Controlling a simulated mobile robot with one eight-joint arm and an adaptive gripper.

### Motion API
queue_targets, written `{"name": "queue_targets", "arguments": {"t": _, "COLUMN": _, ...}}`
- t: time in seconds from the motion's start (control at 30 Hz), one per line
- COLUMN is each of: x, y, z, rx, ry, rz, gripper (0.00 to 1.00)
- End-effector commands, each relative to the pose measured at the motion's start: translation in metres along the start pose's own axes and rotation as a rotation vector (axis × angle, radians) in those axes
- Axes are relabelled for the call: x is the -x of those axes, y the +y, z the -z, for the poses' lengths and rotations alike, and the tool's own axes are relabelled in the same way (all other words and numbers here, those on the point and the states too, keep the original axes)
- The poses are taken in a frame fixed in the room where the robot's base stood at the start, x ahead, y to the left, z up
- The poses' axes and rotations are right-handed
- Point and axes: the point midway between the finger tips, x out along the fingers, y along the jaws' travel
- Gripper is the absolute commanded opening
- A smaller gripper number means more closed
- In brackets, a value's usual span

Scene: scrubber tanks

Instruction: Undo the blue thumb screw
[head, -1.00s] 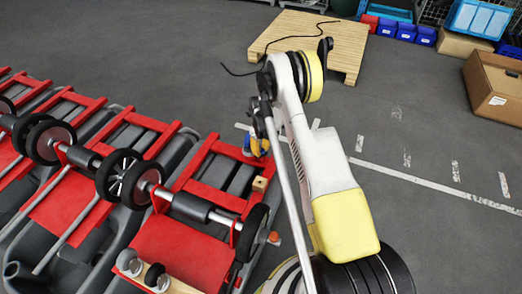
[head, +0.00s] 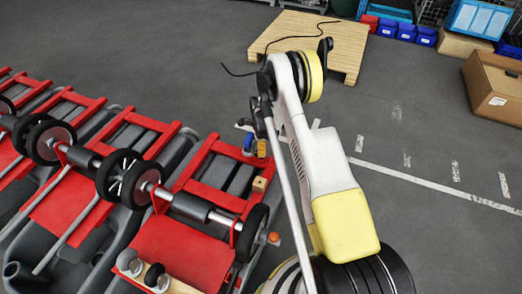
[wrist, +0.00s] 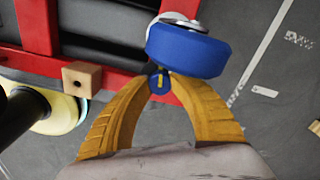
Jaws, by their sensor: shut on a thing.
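The blue thumb screw (wrist: 158,83) shows in the wrist view as a small blue disc with a pale bar across its face. It sits between the tips of my gripper (wrist: 160,76), whose curved orange fingers are shut on it. In the head view my gripper (head: 261,148) is small, at the far end of the nearest red frame. A larger blue round part (wrist: 187,51) with a metal top is just above the fingertips in the wrist view and partly overlaps them. It also shows in the head view (head: 248,141); the thumb screw cannot be made out there.
The red frame (wrist: 38,25) and a wooden block with a hole (wrist: 82,77) are left of the fingers. Several red-framed scrubber tanks with black wheels fill the left. Grey floor is open to the right. A wooden pallet (head: 330,35) and a cardboard box (head: 492,88) stand further back.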

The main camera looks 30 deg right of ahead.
Motion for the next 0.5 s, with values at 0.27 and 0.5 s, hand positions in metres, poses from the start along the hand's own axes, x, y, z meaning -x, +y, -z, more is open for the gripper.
{"name": "queue_targets", "arguments": {"t": 0.27, "x": -0.0008, "y": 0.0005, "z": 0.0006, "rx": 0.053, "ry": 0.001, "rz": -0.001, "gripper": 0.00}}
{"name": "queue_targets", "arguments": {"t": 0.5, "x": -0.0008, "y": 0.0006, "z": 0.0006, "rx": 0.058, "ry": 0.001, "rz": -0.001, "gripper": 0.00}}
